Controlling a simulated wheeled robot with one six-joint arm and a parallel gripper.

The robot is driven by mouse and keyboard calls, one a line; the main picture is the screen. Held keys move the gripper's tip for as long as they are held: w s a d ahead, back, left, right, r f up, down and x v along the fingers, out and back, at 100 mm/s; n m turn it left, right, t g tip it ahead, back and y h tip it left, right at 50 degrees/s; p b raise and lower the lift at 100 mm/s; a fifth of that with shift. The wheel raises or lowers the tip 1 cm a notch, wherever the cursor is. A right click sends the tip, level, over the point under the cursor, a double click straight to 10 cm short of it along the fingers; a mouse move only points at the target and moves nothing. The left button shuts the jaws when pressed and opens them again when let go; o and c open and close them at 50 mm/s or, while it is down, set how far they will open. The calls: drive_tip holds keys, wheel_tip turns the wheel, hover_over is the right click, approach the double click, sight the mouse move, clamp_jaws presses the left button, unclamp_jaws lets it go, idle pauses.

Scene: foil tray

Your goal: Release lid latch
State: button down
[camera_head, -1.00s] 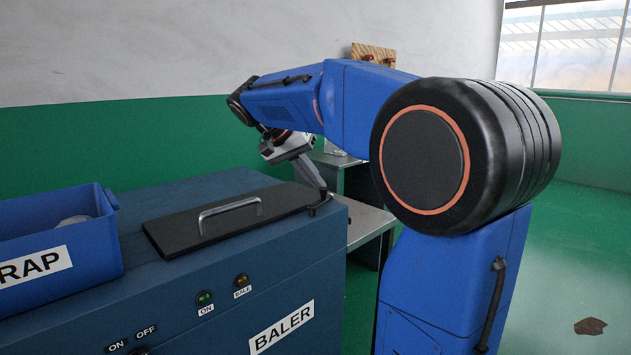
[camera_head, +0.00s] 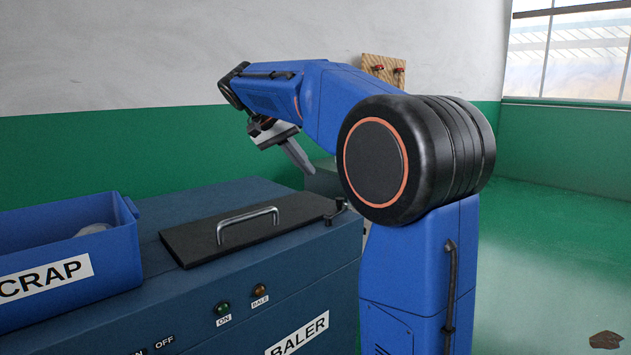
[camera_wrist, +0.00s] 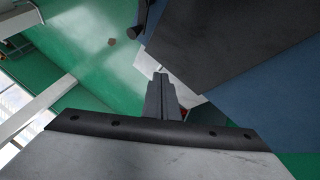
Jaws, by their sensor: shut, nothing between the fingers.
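The dark flat lid (camera_head: 255,228) with a grey bar handle (camera_head: 247,224) lies flat on top of the blue baler (camera_head: 285,262). A small black latch (camera_head: 336,212) sits at the lid's right end; whether it still overlaps the lid is hard to tell. My gripper (camera_head: 309,171) is shut and empty, raised above and behind the latch, apart from it. In the wrist view my shut fingers (camera_wrist: 160,80) point toward the lid's edge (camera_wrist: 195,40), and a black part that looks like the latch (camera_wrist: 146,20) stands beside that edge.
A blue scrap bin (camera_head: 110,262) with pale contents stands on the baler left of the lid. ON and BALE lamps (camera_head: 223,308) are on the baler's front. A grey bench (camera_head: 322,180) stands behind. A brown scrap (camera_head: 606,340) lies on the open green floor at right.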

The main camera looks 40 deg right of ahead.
drive_tip(key=shift+w+a+r, duration=0.3)
drive_tip(key=shift+a+r, duration=0.05)
drive_tip(key=shift+r, duration=0.25)
drive_tip(key=shift+w+a+r, duration=0.3)
drive_tip(key=shift+r, duration=0.3)
